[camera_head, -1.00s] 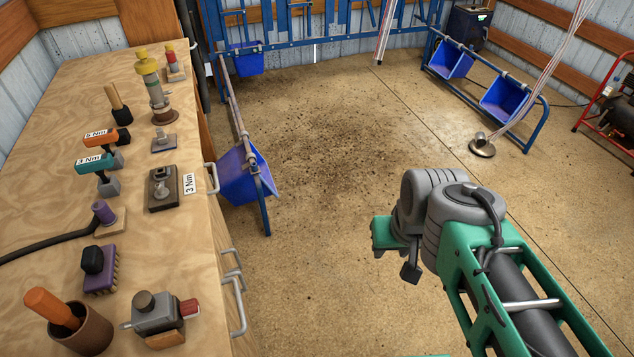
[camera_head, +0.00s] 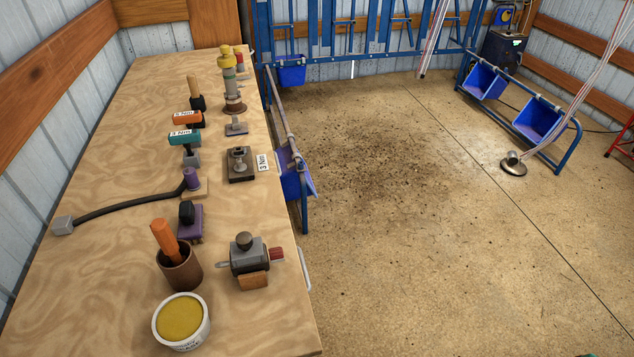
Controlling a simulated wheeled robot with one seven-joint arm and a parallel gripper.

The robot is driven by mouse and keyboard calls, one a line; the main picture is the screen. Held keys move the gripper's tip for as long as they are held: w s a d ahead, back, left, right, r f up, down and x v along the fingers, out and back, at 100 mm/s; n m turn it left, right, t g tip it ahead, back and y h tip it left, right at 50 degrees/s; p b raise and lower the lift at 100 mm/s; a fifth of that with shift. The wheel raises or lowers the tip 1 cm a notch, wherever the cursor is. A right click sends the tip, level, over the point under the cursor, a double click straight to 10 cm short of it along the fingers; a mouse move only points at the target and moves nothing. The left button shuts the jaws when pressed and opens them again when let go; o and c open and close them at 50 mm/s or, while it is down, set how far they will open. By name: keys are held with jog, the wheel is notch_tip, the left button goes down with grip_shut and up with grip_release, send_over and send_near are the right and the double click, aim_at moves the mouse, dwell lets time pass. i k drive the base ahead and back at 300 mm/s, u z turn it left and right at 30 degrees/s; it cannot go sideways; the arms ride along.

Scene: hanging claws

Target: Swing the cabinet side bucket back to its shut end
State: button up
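The blue bucket on the cabinet side (camera_head: 297,178) hangs on a rail (camera_head: 284,122) beside the right edge of the wooden-topped cabinet (camera_head: 110,240). It looks tilted, with its lip pointing right over the floor. Its left part is hidden behind the cabinet top, so I cannot tell how near its shut end it is. My gripper is not in view, and nothing of my arm is seen touching the bucket.
A second blue bucket (camera_head: 291,72) hangs at the back by the blue frame (camera_head: 360,30). Two more blue buckets hang on the right rack, near a metal floor base (camera_head: 513,164). Tools and a yellow-filled tub (camera_head: 181,320) stand on the cabinet. The middle floor is clear.

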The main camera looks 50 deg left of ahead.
aim_at(289, 180)
jog(key=u, duration=0.3)
jog(key=i, duration=2.05)
jog(key=u, duration=0.9)
jog(key=i, duration=1.35)
jog(key=u, duration=1.85)
jog(key=i, duration=0.8)
jog(key=u, duration=0.75)
